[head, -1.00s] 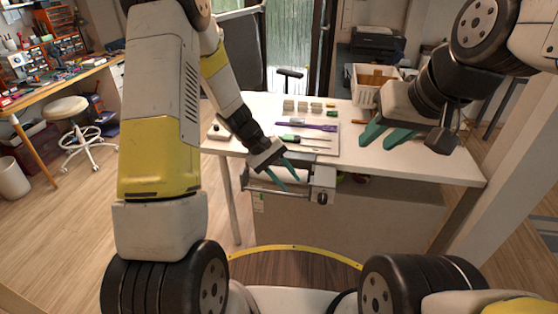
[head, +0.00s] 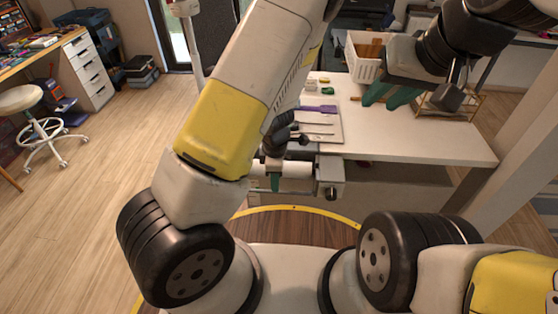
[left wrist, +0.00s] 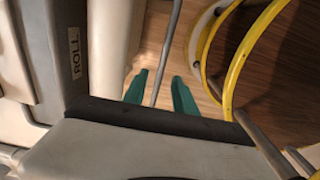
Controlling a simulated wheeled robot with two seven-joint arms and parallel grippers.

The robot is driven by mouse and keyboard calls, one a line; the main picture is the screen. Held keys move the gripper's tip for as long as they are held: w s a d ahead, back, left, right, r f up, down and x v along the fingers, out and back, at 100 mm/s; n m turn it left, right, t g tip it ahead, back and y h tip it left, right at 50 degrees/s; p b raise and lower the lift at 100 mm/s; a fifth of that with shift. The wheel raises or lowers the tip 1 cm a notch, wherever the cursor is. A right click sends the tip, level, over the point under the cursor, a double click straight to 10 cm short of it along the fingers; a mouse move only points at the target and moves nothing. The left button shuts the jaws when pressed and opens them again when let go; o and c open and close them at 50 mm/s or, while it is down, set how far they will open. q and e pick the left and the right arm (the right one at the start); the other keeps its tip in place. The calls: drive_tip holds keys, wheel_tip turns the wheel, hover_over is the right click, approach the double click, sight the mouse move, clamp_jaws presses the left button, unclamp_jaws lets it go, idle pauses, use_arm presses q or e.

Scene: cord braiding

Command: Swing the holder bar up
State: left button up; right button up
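The roll holder (head: 328,173) is mounted at the front edge of the white table and carries a white roll (head: 296,170). In the left wrist view its grey side bears the label "ROLL" (left wrist: 74,62), with the pale roll (left wrist: 113,40) beside it. A thin grey bar (left wrist: 168,45) runs down between the fingers of my left gripper (left wrist: 158,92). The green fingers are apart; I cannot tell whether they touch the bar. In the head view my left gripper (head: 275,182) points down at the roll, partly hidden by my arm. My right gripper (head: 388,97) is open and empty above the table's right part.
The white table (head: 400,140) holds a board (head: 325,125) with tools, a purple one among them, and a white basket (head: 362,60) at the back. A wire rack (head: 465,105) stands at the right. A stool (head: 22,100) and a workbench stand far left.

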use_arm(q)
drive_tip(key=shift+f, duration=2)
clamp_jaws()
